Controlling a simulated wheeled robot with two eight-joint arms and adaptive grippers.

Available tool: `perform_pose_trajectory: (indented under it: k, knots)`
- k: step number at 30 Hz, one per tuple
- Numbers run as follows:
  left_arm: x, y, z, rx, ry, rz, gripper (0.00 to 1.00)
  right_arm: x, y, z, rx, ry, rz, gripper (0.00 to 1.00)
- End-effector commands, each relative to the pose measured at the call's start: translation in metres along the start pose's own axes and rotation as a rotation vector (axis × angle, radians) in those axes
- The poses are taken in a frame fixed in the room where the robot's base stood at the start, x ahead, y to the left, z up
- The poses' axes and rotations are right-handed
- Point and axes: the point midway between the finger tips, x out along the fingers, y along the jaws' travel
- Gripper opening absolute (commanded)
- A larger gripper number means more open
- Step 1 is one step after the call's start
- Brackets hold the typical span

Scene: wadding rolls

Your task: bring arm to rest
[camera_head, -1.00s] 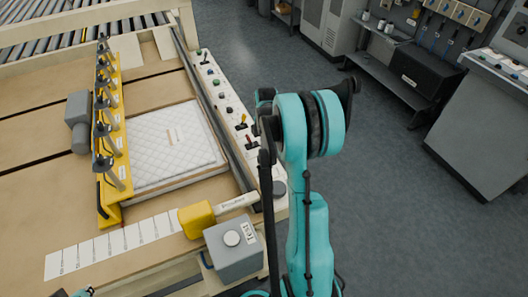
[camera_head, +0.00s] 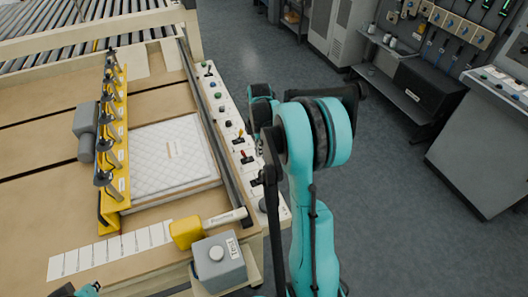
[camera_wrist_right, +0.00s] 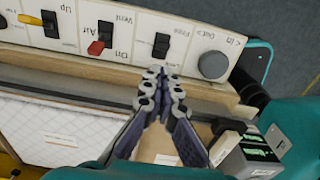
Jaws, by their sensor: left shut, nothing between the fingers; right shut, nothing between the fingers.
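My right arm (camera_head: 304,200), teal and black, stands at the right side of the work table. In the right wrist view my right gripper (camera_wrist_right: 161,88) is shut and empty, its fingertips together in front of the control panel (camera_wrist_right: 130,45). In the head view the right fingers are hidden behind the arm. Only a dark and teal part of my left gripper (camera_head: 76,290) shows at the bottom left edge; it is shut and empty.
The table (camera_head: 40,215) carries a white quilted pad (camera_head: 165,160), a yellow bar with several clamps (camera_head: 115,140), a yellow-headed tool (camera_head: 187,232) and a grey button box (camera_head: 218,262). The panel has a red lever (camera_wrist_right: 97,47) and a grey knob (camera_wrist_right: 213,65).

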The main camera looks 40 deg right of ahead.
Motion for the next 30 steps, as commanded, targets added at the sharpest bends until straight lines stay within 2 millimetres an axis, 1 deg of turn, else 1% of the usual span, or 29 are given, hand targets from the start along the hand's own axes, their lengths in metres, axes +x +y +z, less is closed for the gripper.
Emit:
perform_pose_trajectory:
  k: [15,17,19,20,23,26,27,29,30]
  knots:
    - [0.0,0.0,0.0,0.0,0.0,0.0,0.0,0.0,0.0,-0.001,0.0,0.0,0.0,0.0]
    - [0.001,0.0,0.001,0.0,0.0,0.0,0.0,-0.001,-0.001,-0.002,0.004,0.0,0.002,0.0]
    - [0.002,0.0,0.001,0.0,0.0,0.0,0.0,-0.005,-0.004,-0.008,0.024,-0.002,0.013,0.0]
    - [0.003,0.0,0.002,0.0,0.0,0.0,0.0,-0.008,-0.006,-0.012,0.04,-0.003,0.021,0.0]
    - [0.007,0.0,0.005,0.0,0.0,0.0,0.0,-0.024,-0.019,-0.033,0.13,-0.005,0.066,0.0]
    - [0.013,0.0,0.009,0.0,0.0,0.0,0.0,-0.043,-0.04,-0.062,0.266,0.006,0.135,0.0]
    - [0.015,0.0,0.011,0.0,0.0,0.0,0.0,-0.05,-0.05,-0.073,0.326,0.016,0.164,0.0]
    - [0.018,0.0,0.013,0.0,0.0,0.0,0.0,-0.058,-0.066,-0.09,0.416,0.037,0.208,0.0]
    - [0.02,0.0,0.015,0.0,0.0,0.0,0.0,-0.062,-0.076,-0.1,0.474,0.055,0.235,0.0]
